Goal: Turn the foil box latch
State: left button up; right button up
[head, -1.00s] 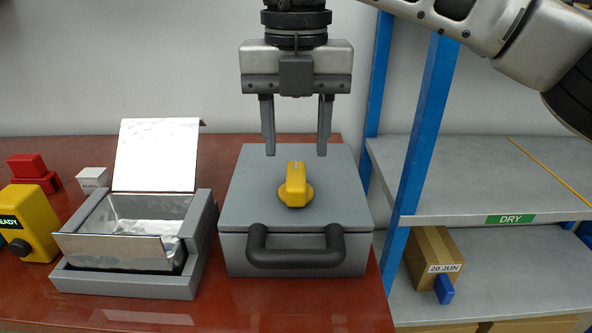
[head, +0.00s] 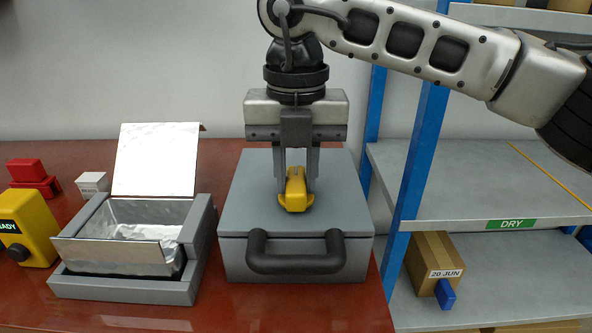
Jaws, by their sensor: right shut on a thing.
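The grey foil box (head: 243,222) stands on the red table, lid closed, with a dark handle (head: 296,258) across its front. The yellow latch (head: 296,197) is on top of the lid, its long side running front to back. My right gripper (head: 296,188) reaches straight down from above. Its two fingers stand on the left and right of the latch and are shut on it. My left gripper is not in view.
Left of the box is a grey tray with an open foil-lined container (head: 120,250) and a raised flap (head: 156,160). A yellow device (head: 28,225), a red block (head: 28,172) and a white cube (head: 92,182) lie farther left. A blue-posted shelf (head: 480,190) stands close on the right.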

jog(key=shift+n, duration=0.3)
jog(key=n, duration=0.3)
jog(key=shift+n, duration=0.3)
jog(key=n, duration=0.4)
jog(key=shift+n+p, duration=0.3)
jog(key=n, duration=0.5)
pick_arm(q)
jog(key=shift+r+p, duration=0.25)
jog(key=shift+p, duration=0.15)
pick_arm(e)
jog(key=shift+n, duration=2)
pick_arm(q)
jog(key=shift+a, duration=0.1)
pick_arm(e)
jog(key=o, duration=1)
